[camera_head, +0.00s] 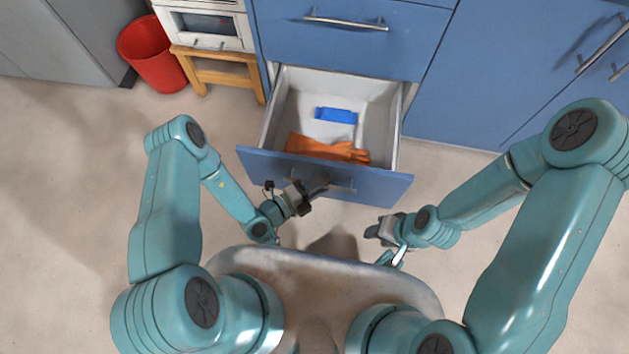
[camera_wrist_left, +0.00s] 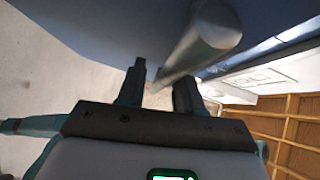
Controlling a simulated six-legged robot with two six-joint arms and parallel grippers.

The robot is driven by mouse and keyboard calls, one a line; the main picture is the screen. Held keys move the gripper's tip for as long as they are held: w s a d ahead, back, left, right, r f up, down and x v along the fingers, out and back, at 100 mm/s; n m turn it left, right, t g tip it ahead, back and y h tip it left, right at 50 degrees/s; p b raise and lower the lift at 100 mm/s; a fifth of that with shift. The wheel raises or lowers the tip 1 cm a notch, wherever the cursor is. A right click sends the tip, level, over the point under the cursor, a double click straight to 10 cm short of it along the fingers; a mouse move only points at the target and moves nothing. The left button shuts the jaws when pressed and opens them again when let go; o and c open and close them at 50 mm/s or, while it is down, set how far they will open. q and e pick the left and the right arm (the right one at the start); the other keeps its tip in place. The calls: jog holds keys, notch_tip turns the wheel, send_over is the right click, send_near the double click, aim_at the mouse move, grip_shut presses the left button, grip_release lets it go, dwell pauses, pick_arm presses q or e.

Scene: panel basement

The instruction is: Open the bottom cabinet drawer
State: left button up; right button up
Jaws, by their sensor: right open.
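The bottom drawer (camera_head: 258,164) is pulled well out from the blue cabinet, showing its pale inside. Its metal bar handle (camera_head: 342,188) is on the blue front. My left gripper (camera_head: 318,186) is at the left part of this handle. In the left wrist view its two dark fingers (camera_wrist_left: 158,88) stand apart, and the handle (camera_wrist_left: 205,38) runs across to them, overlapping the right finger. Whether they grip it is unclear. My right gripper (camera_head: 372,230) is open and empty, below and right of the drawer front, apart from it.
A blue item (camera_head: 336,115) and orange gloves (camera_head: 325,150) lie in the drawer. A closed drawer (camera_head: 345,45) is above it. A red bin (camera_head: 153,55) and a wooden stool (camera_head: 222,75) with a white appliance (camera_head: 205,25) stand left. Floor right of the drawer is clear.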

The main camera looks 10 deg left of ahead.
pick_arm(q)
jog(key=p+v, duration=0.2)
jog(key=v, duration=1.4)
jog(key=shift+s+a, duration=0.1)
jog(key=shift+a, duration=0.05)
